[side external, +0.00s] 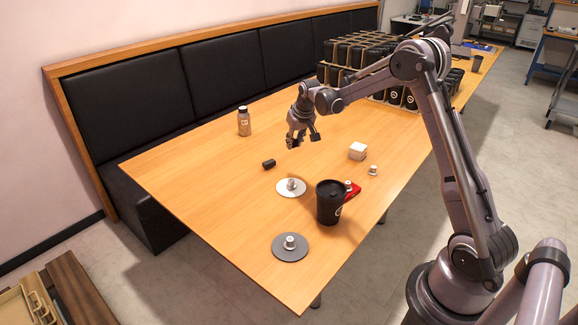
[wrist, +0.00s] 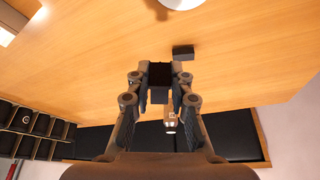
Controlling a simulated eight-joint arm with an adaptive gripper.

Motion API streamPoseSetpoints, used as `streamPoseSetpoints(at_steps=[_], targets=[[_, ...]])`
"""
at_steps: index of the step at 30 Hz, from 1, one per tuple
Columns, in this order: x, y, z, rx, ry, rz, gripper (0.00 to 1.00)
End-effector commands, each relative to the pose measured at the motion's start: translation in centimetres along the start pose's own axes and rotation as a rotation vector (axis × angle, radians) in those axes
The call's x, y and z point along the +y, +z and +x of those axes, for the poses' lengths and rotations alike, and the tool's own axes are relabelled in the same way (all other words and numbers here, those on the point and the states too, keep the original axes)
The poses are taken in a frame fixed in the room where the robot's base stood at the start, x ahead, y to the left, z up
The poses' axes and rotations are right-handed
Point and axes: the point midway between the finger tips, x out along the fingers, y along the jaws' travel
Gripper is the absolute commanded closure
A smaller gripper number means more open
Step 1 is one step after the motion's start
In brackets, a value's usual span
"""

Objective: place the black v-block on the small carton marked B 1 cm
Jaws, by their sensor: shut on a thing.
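My gripper (side external: 302,136) is above the table, left of the arm's base. In the wrist view my gripper (wrist: 159,82) is shut on a black block (wrist: 159,74), held between the fingertips. I take it for the v-block, but no groove shows. Another small dark block (side external: 269,164) lies on the table to the lower left of my gripper, and it also shows in the wrist view (wrist: 183,51). A small white box (side external: 358,151) sits right of my gripper; it may be the carton, but no marking is readable.
A brown bottle (side external: 244,122) stands to the left. A white disc (side external: 290,188), a grey disc (side external: 290,247), a black cup (side external: 329,205) and a red item (side external: 352,191) are toward the front. Table left of the discs is clear.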

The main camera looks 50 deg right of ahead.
Motion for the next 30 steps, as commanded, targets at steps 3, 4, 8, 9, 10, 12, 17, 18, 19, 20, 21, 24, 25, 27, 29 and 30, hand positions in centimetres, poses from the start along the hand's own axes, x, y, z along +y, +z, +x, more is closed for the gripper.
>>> streamPoseSetpoints(at_steps=[3,4,8,9,10,12,17,18,19,20,21,24,25,27,29,30], targets=[[6.0,-0.1,-0.6,-0.001,0.024,0.058,1.0],[7.4,0.0,-0.7,-0.001,0.029,0.072,1.0],[13.4,0.5,-1.6,-0.001,0.052,0.127,1.0],[15.2,0.8,-1.9,-0.001,0.059,0.144,1.0],[16.6,1.1,-2.1,-0.001,0.064,0.157,1.0],[19.7,1.7,-2.7,0.0,0.076,0.186,1.0],[26.5,3.7,-4.3,0.001,0.104,0.251,1.0],[28.0,4.3,-4.7,0.002,0.11,0.267,1.0],[29.0,4.7,-4.9,0.002,0.114,0.277,1.0],[29.9,5.0,-5.2,0.003,0.118,0.285,1.0],[31.1,5.5,-5.6,0.004,0.122,0.298,1.0],[33.3,6.6,-6.3,0.005,0.132,0.319,1.0],[33.8,6.8,-6.4,0.005,0.135,0.324,1.0],[34.6,7.3,-6.7,0.005,0.138,0.333,1.0],[35.0,7.4,-6.7,0.005,0.14,0.337,1.0],[35.0,7.4,-6.6,0.005,0.141,0.338,1.0]])
